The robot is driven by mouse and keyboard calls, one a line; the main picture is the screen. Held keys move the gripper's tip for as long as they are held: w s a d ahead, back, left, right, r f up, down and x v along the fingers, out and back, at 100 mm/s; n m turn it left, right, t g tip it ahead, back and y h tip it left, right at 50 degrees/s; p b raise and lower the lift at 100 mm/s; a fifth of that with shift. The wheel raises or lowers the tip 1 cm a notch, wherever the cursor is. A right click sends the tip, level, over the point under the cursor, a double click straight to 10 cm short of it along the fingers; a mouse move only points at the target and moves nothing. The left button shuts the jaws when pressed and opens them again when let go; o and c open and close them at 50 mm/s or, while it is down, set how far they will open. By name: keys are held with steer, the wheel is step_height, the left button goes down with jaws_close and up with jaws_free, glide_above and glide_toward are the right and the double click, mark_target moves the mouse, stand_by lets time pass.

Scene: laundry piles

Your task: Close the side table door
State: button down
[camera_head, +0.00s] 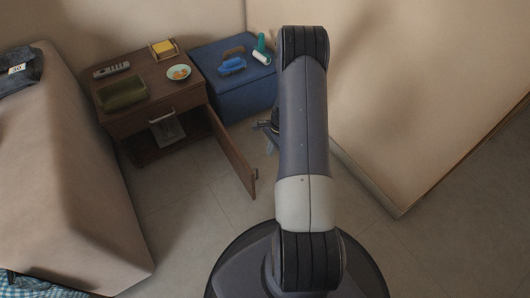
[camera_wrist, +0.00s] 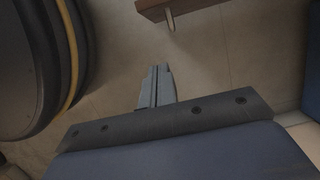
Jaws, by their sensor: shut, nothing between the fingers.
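A brown wooden side table (camera_head: 190,106) stands against the back wall. Its door (camera_head: 232,153) is swung open toward the front right, with a handle near its free end. A grey cloth-like item (camera_head: 167,131) shows in the open compartment. My gripper (camera_head: 268,136) is partly hidden behind my arm, to the right of the open door and apart from it. In the wrist view my gripper (camera_wrist: 156,70) is shut and empty, pointing over the floor. The door's edge (camera_wrist: 185,10) with its handle (camera_wrist: 170,20) shows at the top of that view.
A blue box (camera_head: 235,95) with brushes on it stands right of the table. A green tray (camera_head: 123,92), remote, small bowl (camera_head: 178,73) and yellow item lie on the table. A beige bed or sofa (camera_head: 60,180) is at left. Floor (camera_head: 190,215) before the door is clear.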

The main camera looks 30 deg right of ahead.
steer(key=a+f+b, duration=0.4)
steer(key=a+f, duration=0.2)
steer(key=f, duration=0.2)
steer(key=shift+f, duration=0.2)
steer(key=shift+a, duration=0.15)
